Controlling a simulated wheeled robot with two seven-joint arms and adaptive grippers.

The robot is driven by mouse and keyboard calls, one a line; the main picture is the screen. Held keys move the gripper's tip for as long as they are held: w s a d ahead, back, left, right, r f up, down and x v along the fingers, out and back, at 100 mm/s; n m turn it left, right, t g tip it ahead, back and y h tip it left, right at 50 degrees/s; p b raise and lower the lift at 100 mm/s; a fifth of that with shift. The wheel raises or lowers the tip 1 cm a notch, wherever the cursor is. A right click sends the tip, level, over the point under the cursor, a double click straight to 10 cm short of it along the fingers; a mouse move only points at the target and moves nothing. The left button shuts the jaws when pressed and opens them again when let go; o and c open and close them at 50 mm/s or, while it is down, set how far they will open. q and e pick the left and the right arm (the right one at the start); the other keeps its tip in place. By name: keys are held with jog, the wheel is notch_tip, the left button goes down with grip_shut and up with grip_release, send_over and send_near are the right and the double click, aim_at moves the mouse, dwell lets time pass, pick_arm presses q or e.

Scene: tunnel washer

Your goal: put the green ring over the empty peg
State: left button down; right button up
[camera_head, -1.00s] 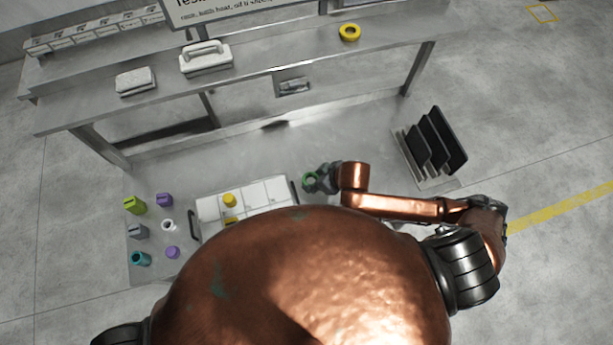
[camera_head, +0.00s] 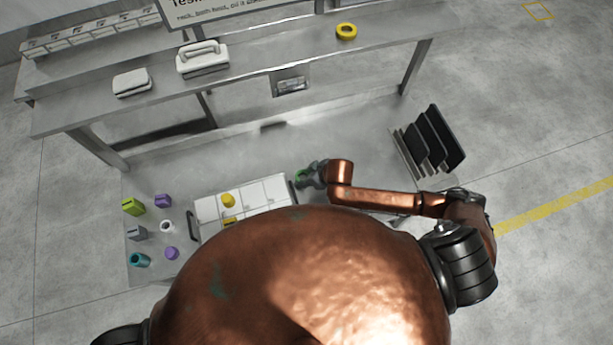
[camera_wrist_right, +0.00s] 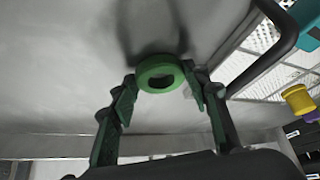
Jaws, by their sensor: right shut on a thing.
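The green ring (camera_wrist_right: 149,70) is between the two fingers of my right gripper (camera_wrist_right: 160,80) in the wrist view, with its hole showing. In the head view the right gripper (camera_head: 307,178) is shut on the ring (camera_head: 300,177), just right of the white tray's right end. The ring is held over the grey surface; its exact height cannot be told. I cannot make out an empty peg for certain in either view. My left gripper is not in view.
The white compartment tray (camera_head: 208,209) holds yellow pieces (camera_head: 228,200); its dark handle (camera_wrist_right: 268,66) is close right in the wrist view. Several coloured pieces stand left of it. A black-panelled rack (camera_head: 430,140) is at right. A bench (camera_head: 265,62) carries a yellow ring (camera_head: 346,31).

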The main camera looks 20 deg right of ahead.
jog(key=o, duration=1.1)
jog(key=shift+f, duration=0.1)
